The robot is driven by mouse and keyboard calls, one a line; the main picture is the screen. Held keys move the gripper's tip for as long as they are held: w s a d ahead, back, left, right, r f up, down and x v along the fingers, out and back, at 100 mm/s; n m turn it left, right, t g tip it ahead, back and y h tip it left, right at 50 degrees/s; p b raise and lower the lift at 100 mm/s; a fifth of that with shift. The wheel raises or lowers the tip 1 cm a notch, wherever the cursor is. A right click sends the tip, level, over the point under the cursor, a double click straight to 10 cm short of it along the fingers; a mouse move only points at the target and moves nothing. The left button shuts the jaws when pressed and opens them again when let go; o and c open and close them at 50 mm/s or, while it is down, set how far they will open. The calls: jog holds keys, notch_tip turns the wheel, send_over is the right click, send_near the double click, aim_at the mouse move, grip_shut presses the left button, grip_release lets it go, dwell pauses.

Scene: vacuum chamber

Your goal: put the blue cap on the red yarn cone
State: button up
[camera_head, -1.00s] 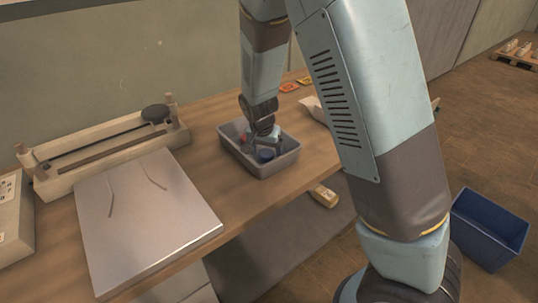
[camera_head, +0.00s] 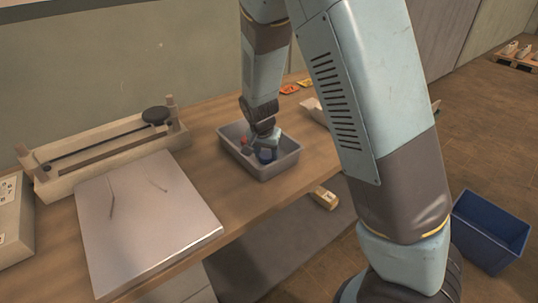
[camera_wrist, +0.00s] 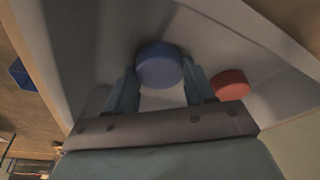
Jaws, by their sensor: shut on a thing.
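The blue cap (camera_wrist: 158,66) is a round disc between the two fingers of my gripper (camera_wrist: 160,84) in the wrist view. My gripper is shut on it. In the head view, my gripper (camera_head: 268,144) reaches down into a grey bin (camera_head: 265,171) on the bench, and the blue cap (camera_head: 265,156) shows low inside it. A red round thing (camera_wrist: 231,84) lies beside the right finger. It shows as a small red spot (camera_head: 244,141) in the head view. I cannot make out a red yarn cone for certain.
A silver panel (camera_head: 145,225) lies on the bench at left, in front of a wooden frame (camera_head: 100,150) with a dark knob. Orange and yellow labels (camera_head: 290,89) lie behind the bin. A blue crate (camera_head: 490,230) stands on the floor at right. The bin walls surround my gripper.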

aim_at(267, 153)
jog(key=shift+r, duration=0.55)
jog(key=v, duration=0.2)
jog(key=shift+w+r, duration=0.1)
jog(key=shift+r, duration=0.2)
jog(key=s+a+r, duration=0.3)
jog(key=s+r, duration=0.6)
jog(key=s, duration=0.4)
jog(key=shift+a+r, duration=0.2)
jog(key=shift+a, duration=0.05)
jog(key=shift+s, duration=0.1)
